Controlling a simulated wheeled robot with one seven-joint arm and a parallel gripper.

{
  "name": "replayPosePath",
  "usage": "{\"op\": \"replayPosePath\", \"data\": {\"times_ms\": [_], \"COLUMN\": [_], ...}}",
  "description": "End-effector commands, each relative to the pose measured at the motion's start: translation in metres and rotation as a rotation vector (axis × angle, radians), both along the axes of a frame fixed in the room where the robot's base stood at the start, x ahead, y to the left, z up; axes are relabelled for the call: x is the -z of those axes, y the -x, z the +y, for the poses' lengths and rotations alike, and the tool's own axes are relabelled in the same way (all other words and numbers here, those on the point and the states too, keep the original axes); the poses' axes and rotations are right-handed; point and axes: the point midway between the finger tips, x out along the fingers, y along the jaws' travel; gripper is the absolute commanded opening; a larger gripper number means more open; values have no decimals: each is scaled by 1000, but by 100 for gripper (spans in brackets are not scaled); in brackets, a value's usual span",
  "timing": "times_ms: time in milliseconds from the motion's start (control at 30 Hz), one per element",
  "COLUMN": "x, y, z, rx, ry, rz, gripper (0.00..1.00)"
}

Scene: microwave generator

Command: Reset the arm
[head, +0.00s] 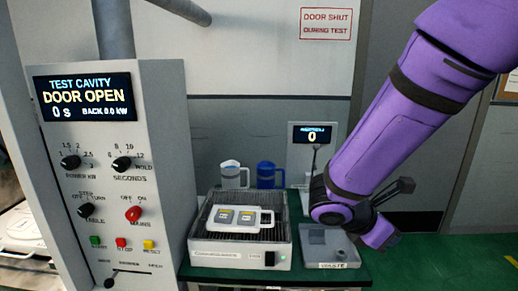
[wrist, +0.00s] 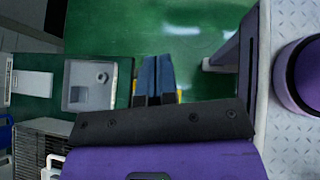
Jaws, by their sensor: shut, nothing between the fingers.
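My purple arm hangs in from the upper right in the head view, its wrist low beside the green table's right edge. My gripper (wrist: 157,62) shows in the wrist view with its two blue-grey fingers together and nothing between them. It is over green surface, apart from the grey waste tray (wrist: 90,85), which lies to its left in that view. In the head view the waste tray (head: 325,247) sits just left of my wrist; the fingers cannot be made out clearly there.
A panel reading DOOR OPEN (head: 84,97) stands at the left. A ribbed unit (head: 215,250) carries a white tray (head: 225,227) with two grey pieces. White (head: 231,176) and blue (head: 266,176) mugs and a display showing 0 (head: 313,135) stand behind. Green floor (head: 440,262) is clear at right.

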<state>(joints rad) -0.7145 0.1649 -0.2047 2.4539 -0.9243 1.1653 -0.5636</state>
Motion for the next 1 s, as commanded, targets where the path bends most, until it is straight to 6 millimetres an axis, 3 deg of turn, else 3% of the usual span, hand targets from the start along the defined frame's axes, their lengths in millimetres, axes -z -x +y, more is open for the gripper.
{"op": "replayPosePath", "data": {"times_ms": [133,433,1000], "x": [-22,-62,-141], "y": [19,58,124], "z": [-19,-40,-42], "rx": [216,638,1322], "ry": [-181,-514,-1084], "rz": [-133,-408,-930], "gripper": [0,0,0]}}
